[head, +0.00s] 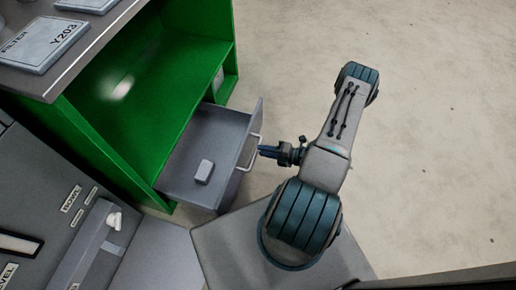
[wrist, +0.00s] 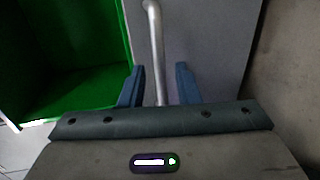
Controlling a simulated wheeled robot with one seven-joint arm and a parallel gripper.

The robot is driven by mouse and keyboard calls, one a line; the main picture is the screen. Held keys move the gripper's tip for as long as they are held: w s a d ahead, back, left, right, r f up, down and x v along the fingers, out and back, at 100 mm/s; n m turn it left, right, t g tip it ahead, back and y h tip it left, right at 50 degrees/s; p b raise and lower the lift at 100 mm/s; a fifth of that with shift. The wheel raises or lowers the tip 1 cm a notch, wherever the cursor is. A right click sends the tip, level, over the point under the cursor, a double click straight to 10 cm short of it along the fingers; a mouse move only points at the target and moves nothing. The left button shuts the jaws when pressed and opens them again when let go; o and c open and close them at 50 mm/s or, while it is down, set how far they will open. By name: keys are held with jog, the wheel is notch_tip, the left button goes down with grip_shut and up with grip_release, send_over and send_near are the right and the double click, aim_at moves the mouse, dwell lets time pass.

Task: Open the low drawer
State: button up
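The low drawer (head: 228,150) is a grey box pulled out from the green cabinet, standing open. A small pale block (head: 204,171) lies inside it. The drawer's bar handle (head: 249,155) is on its front face. My gripper (head: 266,151) is at the handle, outside the drawer front. In the wrist view the metal handle (wrist: 154,35) runs between the two blue fingers of my gripper (wrist: 158,82). The fingers are apart, with a visible gap on both sides of the bar. The drawer front (wrist: 210,40) fills the background there.
The green cabinet (head: 190,75) has an open space above the drawer. A grey worktop (head: 88,45) with labelled filter boxes is at the upper left. Grey labelled units (head: 40,180) stand at the lower left. Open concrete floor (head: 440,130) lies to the right.

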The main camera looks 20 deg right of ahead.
jog(key=p+v, duration=0.1)
jog(key=v, duration=0.9)
jog(key=shift+p, duration=0.35)
jog(key=shift+s, duration=0.1)
